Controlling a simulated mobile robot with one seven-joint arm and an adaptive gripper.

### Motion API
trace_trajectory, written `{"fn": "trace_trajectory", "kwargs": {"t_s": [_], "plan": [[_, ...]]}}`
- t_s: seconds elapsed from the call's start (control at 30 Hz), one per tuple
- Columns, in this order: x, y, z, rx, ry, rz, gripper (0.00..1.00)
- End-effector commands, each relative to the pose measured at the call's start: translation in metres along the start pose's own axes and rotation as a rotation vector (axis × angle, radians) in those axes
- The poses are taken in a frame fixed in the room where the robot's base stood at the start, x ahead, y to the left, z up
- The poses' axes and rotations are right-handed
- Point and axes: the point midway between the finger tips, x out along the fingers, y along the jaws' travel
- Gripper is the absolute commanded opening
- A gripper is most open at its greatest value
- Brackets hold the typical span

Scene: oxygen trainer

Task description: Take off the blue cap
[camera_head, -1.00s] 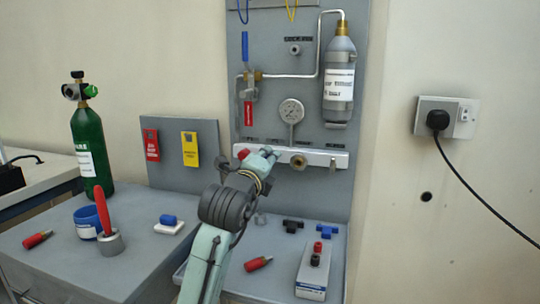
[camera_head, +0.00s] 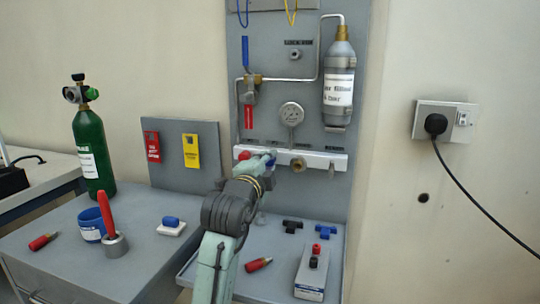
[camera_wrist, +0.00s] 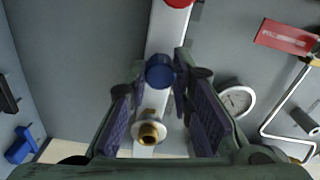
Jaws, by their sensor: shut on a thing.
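The blue cap (camera_head: 271,160) is at the white rail (camera_head: 325,158) on the grey panel. In the wrist view the blue cap (camera_wrist: 160,71) sits between the two fingertips. My gripper (camera_wrist: 161,74) is shut on the cap, with a finger on each side. In the head view my gripper (camera_head: 264,163) reaches up to the rail from below and partly hides the cap. I cannot tell whether the cap is still seated on its outlet or slightly off it.
A red cap (camera_head: 244,155) is just left of the blue cap and a brass fitting (camera_head: 298,164) just right. A gauge (camera_head: 292,114) and grey bottle (camera_head: 339,85) are above.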

Motion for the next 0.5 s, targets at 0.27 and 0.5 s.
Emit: {"fn": "trace_trajectory", "kwargs": {"t_s": [0.27,0.5], "plan": [[-0.0003,-0.0013,-0.0005,-0.021,0.001,-0.004,0.0],[-0.0003,-0.0036,-0.0018,-0.265,0.003,-0.001,0.0]]}}
